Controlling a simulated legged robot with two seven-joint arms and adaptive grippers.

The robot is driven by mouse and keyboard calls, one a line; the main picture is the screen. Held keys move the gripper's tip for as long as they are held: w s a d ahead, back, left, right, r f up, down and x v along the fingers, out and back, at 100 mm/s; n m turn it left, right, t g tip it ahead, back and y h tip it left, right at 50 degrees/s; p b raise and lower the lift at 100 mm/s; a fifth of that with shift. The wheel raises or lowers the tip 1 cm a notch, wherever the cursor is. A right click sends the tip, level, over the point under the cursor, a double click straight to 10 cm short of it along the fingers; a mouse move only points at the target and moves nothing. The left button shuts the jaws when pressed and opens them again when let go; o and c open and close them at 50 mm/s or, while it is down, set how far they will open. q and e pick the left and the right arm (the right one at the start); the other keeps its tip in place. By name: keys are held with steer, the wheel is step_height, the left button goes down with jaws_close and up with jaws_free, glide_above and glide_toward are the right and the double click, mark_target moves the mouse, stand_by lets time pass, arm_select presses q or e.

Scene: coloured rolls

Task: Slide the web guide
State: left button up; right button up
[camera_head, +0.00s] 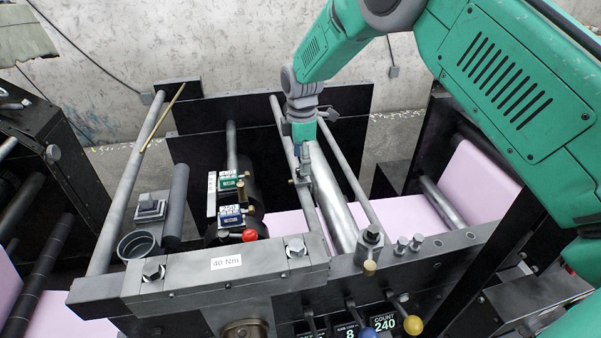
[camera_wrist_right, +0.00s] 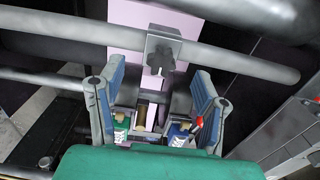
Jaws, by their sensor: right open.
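A grey block with a dark star-shaped knob (camera_wrist_right: 163,52) sits on a long grey bar in the right wrist view. It looks like the web guide. My right gripper (camera_wrist_right: 157,78) is open, with one blue-grey finger on each side of the knob; contact cannot be told. In the head view the right gripper (camera_head: 304,150) points down over the bar (camera_head: 286,130) at the machine's middle. The pink web (camera_wrist_right: 130,38) shows behind the bar. My left gripper is not in view.
Green (camera_head: 229,184) and blue (camera_head: 231,217) labelled units stand left of the bar, with a red knob (camera_head: 249,235). A shiny roller (camera_head: 331,195) and another bar (camera_head: 350,178) lie to the right. A front block labelled 40 Nm (camera_head: 226,262) and coloured levers (camera_head: 413,325) are nearest.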

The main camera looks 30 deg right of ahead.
mark_target(300, 184)
steer(key=shift+f+p, duration=0.3)
steer(key=shift+f, duration=2.45)
jaws_close()
